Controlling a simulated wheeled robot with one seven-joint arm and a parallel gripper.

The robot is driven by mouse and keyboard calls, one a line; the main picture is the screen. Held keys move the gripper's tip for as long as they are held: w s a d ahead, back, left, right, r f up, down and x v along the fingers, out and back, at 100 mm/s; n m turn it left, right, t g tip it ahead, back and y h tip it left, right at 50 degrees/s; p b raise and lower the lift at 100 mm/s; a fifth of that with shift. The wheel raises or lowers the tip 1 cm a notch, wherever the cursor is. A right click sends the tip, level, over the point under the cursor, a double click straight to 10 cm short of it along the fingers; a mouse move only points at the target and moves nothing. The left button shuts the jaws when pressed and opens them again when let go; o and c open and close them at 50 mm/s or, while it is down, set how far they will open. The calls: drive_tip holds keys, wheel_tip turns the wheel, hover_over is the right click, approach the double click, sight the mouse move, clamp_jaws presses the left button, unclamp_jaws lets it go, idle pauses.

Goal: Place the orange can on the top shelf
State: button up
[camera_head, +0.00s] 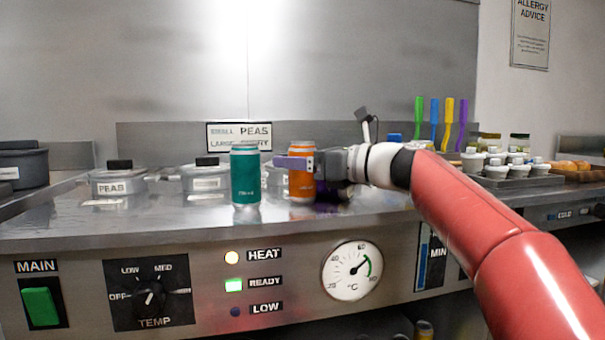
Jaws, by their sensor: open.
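The orange can (302,187) stands upright on the steel counter, right of a teal can (245,176). My gripper (300,164) is at the upper part of the orange can, reaching in from the right. It is open. One pale purple finger crosses in front of the can near its top; the other finger is hard to make out. I cannot tell whether the fingers touch the can. The top shelf cannot be made out in this view.
Lidded pots labelled PEAS (119,182) stand at the back left of the counter (150,222). Small white pots (497,169) and coloured upright handles (434,118) are at the right. The control panel (200,288) forms the front.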

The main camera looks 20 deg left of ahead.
drive_tip(key=c, duration=1.3)
drive_tip(key=shift+r, duration=0.15)
drive_tip(key=shift+c, duration=0.2)
